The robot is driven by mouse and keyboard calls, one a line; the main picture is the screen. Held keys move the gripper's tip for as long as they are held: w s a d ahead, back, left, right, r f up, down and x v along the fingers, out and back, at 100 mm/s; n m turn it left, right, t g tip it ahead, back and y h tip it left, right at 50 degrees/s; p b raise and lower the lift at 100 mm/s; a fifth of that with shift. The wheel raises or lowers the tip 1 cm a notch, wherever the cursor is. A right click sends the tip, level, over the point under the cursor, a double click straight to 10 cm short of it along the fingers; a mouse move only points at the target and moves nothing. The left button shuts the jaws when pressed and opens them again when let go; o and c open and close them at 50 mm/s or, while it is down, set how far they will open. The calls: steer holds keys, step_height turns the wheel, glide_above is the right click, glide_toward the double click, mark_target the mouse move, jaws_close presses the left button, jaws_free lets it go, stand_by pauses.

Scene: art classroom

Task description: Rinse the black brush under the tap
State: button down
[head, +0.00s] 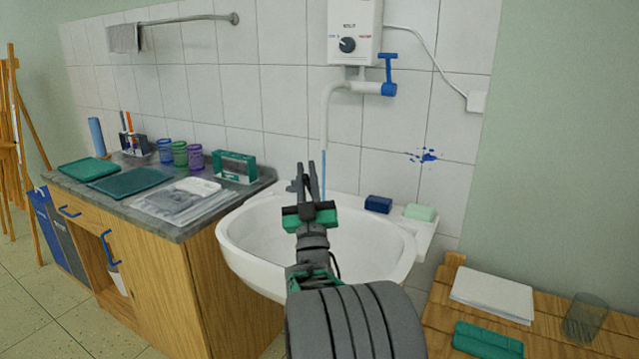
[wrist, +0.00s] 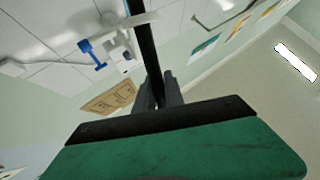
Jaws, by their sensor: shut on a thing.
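My gripper (head: 306,170) is over the white sink (head: 255,262), its fingers pointing away from me towards the tiled wall. In the wrist view its fingers (wrist: 160,82) are shut on the black brush (wrist: 147,48), seen as a dark bar running up out of the picture. I cannot make out the brush in the head view, nor its bristles. The tap (head: 325,112) has a white spout under the water heater and a blue handle (head: 388,66). A thin blue stream of water (head: 323,175) runs down from the spout, just right of my fingers. I cannot tell whether it touches the brush.
A blue block (head: 378,204) and a pale green sponge (head: 420,212) lie at the sink's right. The counter (head: 62,182) at left holds trays, jars and a green box (head: 234,166). A wooden table (head: 439,318) with paper and a glass stands at lower right.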

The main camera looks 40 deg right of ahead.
steer(key=shift+a, duration=0.1)
stand_by(0.4)
steer(key=s+a+r+b, duration=0.2)
steer(key=s+a+r, duration=0.1)
steer(key=a+r, duration=0.1)
steer(key=shift+s+a+b, duration=0.25)
steer(key=shift+a+b, duration=0.1)
stand_by(0.5)
